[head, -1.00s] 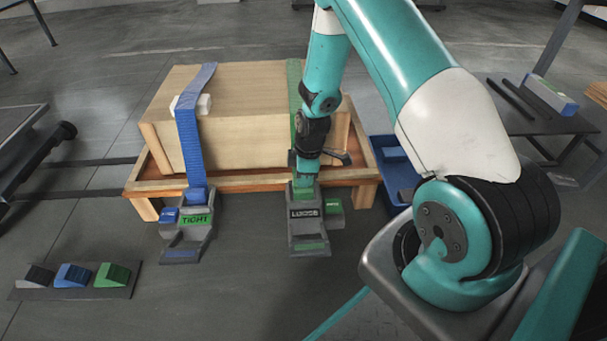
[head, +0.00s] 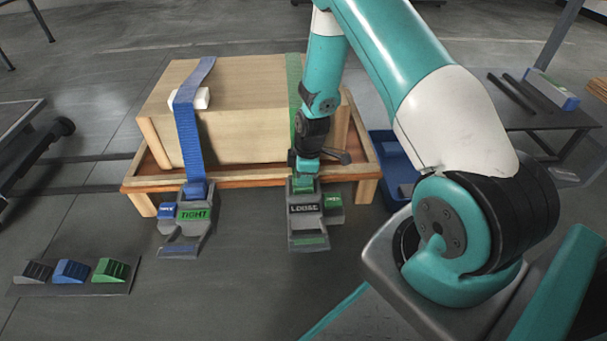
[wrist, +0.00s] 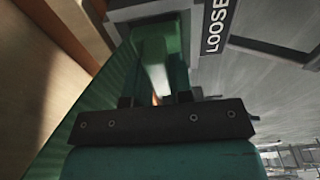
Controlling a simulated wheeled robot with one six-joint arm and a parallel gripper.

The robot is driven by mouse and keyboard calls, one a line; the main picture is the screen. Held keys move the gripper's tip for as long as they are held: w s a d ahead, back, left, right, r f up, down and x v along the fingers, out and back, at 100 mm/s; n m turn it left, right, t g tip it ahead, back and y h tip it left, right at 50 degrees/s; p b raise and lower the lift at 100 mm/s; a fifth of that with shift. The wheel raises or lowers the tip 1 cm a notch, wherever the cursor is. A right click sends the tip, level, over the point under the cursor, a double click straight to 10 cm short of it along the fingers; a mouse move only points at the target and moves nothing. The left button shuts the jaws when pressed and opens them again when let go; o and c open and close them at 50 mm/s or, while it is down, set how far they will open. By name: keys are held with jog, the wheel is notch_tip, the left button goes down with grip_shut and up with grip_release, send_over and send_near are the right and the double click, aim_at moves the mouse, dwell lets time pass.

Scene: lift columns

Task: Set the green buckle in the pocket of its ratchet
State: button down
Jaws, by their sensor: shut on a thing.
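The green buckle (wrist: 152,45) is in my gripper (wrist: 157,88), which is shut on it in the wrist view. In the head view my gripper (head: 304,172) is at the top end of the ratchet (head: 308,226) marked LOOSE, and a bit of green shows just below it. The green strap (head: 294,75) runs down the crate behind my arm. In the wrist view the buckle is close beside the LOOSE label (wrist: 215,27). The pocket is largely hidden, so I cannot tell whether the buckle is inside it.
The blue strap (head: 188,130) runs to a ratchet (head: 182,240) marked TIGHT at the left. The wooden crate (head: 240,105) stands on a pallet (head: 240,181). A plate with three wedges (head: 70,289) lies front left. A blue bin (head: 389,147) stands right of the pallet.

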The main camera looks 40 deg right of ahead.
jog(key=shift+f, duration=0.4)
jog(key=c, duration=0.9)
grip_release()
jog(key=r+p, duration=0.3)
jog(key=r, duration=0.2)
jog(key=d+r+p, duration=0.1)
jog(key=r+p, duration=0.2)
jog(key=r, duration=0.3)
jog(key=s+r+p, duration=0.1)
jog(key=r+p, duration=0.2)
jog(key=r, duration=0.3)
jog(key=shift+s+d+r, duration=0.1)
jog(key=shift+d+r, duration=0.1)
jog(key=shift+d, duration=0.2)
